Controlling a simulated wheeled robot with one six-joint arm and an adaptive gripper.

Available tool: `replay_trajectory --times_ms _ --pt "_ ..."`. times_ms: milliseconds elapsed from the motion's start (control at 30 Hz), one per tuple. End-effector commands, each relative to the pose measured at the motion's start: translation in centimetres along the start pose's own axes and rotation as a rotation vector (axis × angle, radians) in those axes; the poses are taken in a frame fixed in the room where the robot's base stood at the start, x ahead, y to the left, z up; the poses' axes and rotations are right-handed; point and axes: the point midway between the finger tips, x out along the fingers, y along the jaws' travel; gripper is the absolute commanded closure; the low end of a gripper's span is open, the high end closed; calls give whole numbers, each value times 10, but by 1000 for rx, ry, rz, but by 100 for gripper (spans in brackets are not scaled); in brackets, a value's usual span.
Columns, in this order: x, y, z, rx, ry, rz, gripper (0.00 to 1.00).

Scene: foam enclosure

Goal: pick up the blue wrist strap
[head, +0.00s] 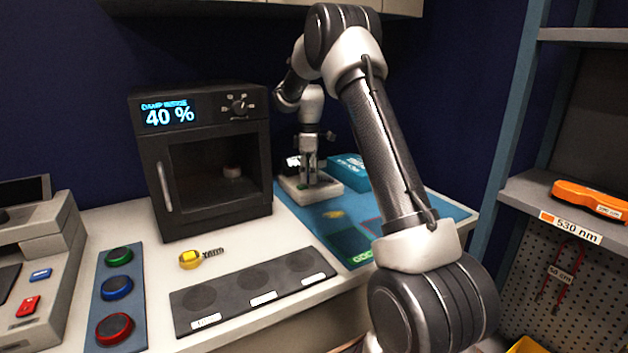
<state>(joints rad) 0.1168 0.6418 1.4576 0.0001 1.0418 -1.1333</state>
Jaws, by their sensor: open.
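My gripper (309,176) points down at the back of the worktop, with its fingers apart over a small pale tray (326,190). I cannot make out a blue wrist strap for certain. The gripper and its fingers hide part of the tray, and what lies in it is too small to tell. I see nothing held between the fingers.
The tray stands on a blue mat (300,208); a teal box (348,166) is behind it. A dark cabinet (200,214) reading 40 % stands left.

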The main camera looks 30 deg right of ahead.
Motion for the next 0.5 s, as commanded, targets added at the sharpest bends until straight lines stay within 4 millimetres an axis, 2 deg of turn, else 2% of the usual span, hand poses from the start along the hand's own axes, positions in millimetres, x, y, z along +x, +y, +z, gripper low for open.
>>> replay_trajectory --times_ms 67,200,300,500 --pt "0 0 0 0 0 0 31" --pt "0 0 0 0 0 0 57" --pt "0 0 0 0 0 0 72" --pt "0 0 0 0 0 0 75"
